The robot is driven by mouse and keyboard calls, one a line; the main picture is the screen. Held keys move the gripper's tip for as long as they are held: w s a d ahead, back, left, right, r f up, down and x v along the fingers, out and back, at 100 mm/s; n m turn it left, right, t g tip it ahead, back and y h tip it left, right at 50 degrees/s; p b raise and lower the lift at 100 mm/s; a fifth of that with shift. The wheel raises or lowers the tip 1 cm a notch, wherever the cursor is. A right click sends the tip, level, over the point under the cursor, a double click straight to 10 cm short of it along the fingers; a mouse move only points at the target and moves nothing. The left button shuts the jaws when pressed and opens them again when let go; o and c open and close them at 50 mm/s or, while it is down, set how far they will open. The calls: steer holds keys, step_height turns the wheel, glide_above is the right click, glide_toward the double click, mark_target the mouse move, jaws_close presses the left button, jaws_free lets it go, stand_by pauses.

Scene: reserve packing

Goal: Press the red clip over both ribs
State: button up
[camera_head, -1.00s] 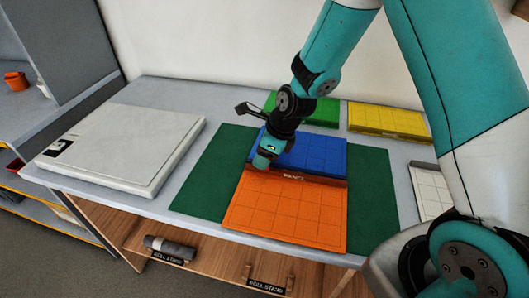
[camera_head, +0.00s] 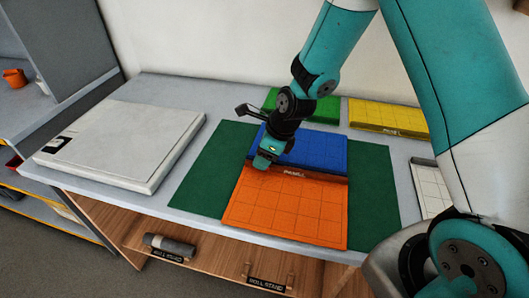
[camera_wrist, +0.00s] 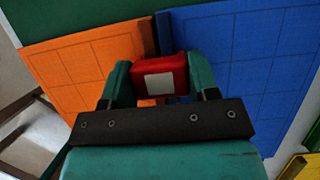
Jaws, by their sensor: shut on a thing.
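The red clip (camera_wrist: 160,76), with a pale square on its face, sits between the two fingers of my gripper (camera_wrist: 160,80) in the wrist view. My gripper is shut on it. The clip is over the seam between the orange panel (camera_wrist: 80,66) and the blue panel (camera_wrist: 250,60). A dark upright edge (camera_wrist: 163,32) runs along that seam. Whether the clip touches the ribs is hidden. In the head view my gripper (camera_head: 264,162) is at the left end of the seam between the orange panel (camera_head: 285,210) and blue panel (camera_head: 318,150), and the clip is hidden.
The panels lie on a green mat (camera_head: 375,195). A large white slab (camera_head: 125,145) lies on the left of the table. Green (camera_head: 318,108) and yellow (camera_head: 390,115) panels lie behind, and a white gridded panel (camera_head: 427,190) lies at right.

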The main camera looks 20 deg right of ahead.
steer(key=o, duration=0.9)
steer(key=shift+c, duration=0.2)
steer(key=shift+r, duration=0.1)
steer(key=v, duration=1.7)
steer(key=shift+r, duration=0.15)
